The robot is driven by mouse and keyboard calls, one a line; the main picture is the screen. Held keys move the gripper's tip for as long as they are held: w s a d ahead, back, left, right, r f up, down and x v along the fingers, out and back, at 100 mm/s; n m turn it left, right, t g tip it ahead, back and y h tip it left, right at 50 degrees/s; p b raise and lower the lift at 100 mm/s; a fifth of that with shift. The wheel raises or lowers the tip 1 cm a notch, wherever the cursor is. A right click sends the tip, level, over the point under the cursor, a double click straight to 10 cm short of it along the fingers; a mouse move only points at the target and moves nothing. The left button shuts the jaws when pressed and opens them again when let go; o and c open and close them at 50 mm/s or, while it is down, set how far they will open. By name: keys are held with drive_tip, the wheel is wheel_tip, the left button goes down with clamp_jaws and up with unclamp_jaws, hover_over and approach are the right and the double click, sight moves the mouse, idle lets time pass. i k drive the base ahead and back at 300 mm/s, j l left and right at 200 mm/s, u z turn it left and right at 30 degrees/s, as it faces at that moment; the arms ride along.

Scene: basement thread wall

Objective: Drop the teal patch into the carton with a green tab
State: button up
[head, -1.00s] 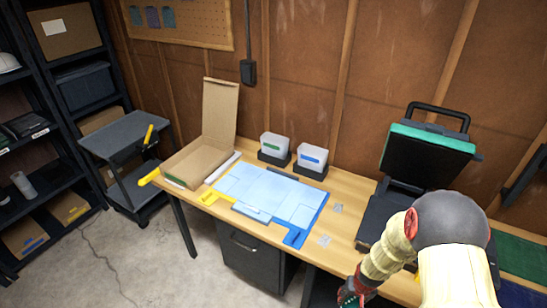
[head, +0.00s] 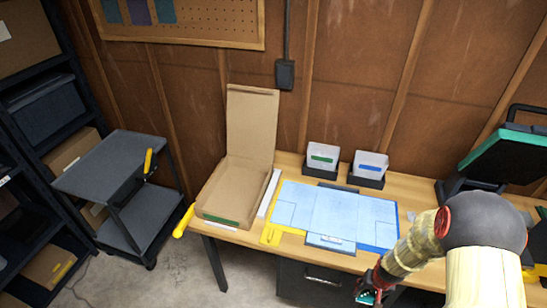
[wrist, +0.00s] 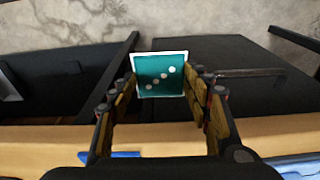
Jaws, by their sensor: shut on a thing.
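The teal patch (wrist: 160,74) has a pale edge and a diagonal row of pale dots. In the wrist view my gripper (wrist: 160,80) is shut on it, a finger at each side. In the head view my gripper (head: 368,290) is at the table's front edge, low and right of the carton, with a bit of teal at its tip. The open carton with a green tab (head: 222,221) stands at the table's left end, its lid upright at the back. Its visible inside looks empty.
A light blue mat (head: 335,213) with yellow and blue corners lies right of the carton. Two bins, one green-labelled (head: 322,158) and one blue-labelled (head: 369,168), stand behind it. A black press (head: 500,160) is at right. A grey cart (head: 105,165) stands left.

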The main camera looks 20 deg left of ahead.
sight(240, 190)
drive_tip(key=j+z, duration=0.15)
drive_tip(key=j, duration=0.5)
drive_tip(key=j+z, duration=0.1)
drive_tip(key=j, duration=0.55)
drive_tip(key=k+j+z, duration=0.15)
drive_tip(key=j, duration=0.5)
drive_tip(key=k+j+z, duration=0.1)
drive_tip(key=j, duration=0.55)
